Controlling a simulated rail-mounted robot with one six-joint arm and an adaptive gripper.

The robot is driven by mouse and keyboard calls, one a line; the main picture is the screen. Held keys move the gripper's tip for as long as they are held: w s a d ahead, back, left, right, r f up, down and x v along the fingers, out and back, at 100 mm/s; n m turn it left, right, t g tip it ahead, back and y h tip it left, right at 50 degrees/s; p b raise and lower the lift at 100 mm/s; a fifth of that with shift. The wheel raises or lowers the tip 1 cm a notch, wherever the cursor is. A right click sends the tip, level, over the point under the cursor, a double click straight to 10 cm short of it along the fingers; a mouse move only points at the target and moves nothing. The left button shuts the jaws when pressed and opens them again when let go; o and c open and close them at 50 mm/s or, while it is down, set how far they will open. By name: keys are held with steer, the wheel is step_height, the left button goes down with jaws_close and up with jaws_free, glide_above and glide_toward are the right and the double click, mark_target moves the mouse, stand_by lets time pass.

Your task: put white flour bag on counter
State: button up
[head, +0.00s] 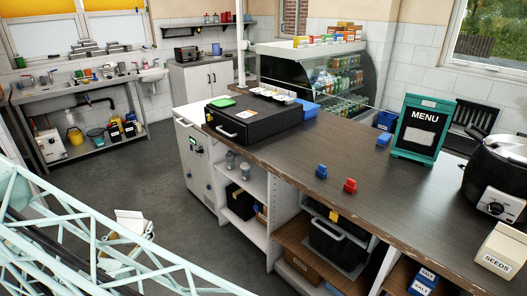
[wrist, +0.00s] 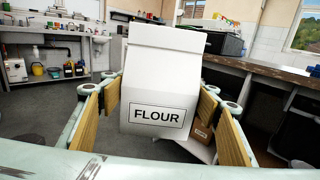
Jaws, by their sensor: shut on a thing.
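The white flour bag (wrist: 165,75) stands upright between the fingers of my gripper (wrist: 158,112) in the wrist view, with its FLOUR label facing the camera. My gripper is shut on it, with wood-coloured pads on both sides. In the head view the bag (head: 132,220) shows small at lower left, partly hidden behind my pale lattice arm, over the floor and left of the counter. The counter (head: 325,135) has a dark wooden top and runs from the centre to the right; its edge also shows at right in the wrist view (wrist: 268,70).
On the counter are a black box (head: 253,122), a blue clip (head: 321,171), a red clip (head: 349,185), a menu board (head: 423,127), a black pot (head: 497,170) and a seeds box (head: 502,250). The middle of the top is largely clear. Open shelves (head: 247,180) lie below.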

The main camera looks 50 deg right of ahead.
steer(key=s+d+r+m+g+h+p, duration=0.1)
steer(key=d+r+m+g+p, duration=0.2)
steer(key=d, duration=1.5)
steer(key=s+d+r+m+g+h, duration=0.2)
steer(key=d+r+g, duration=0.2)
steer(key=d, duration=1.4)
steer(key=s+d+r+m+g+p, duration=0.1)
steer(key=s+d, duration=0.4)
steer(key=d, duration=0.5)
steer(key=s+d+r+m+g+p, duration=0.1)
steer(key=s+d+r+g, duration=0.2)
steer(key=s+d, duration=0.3)
steer(key=s+d+r+m+g+p, duration=0.1)
steer(key=s+d, duration=0.5)
steer(key=d, duration=0.9)
step_height(320, 180, up, 3)
steer(key=shift+s+d+f+m+g, duration=0.2)
steer(key=shift+m+g, duration=0.2)
steer(key=shift+g, duration=0.2)
steer(key=shift+w, duration=0.1)
glide_above(274, 148)
steer(key=shift+w+f, duration=0.15)
steer(key=shift+f, duration=0.6)
steer(key=shift+f, duration=0.15)
steer(key=shift+f, duration=1.6)
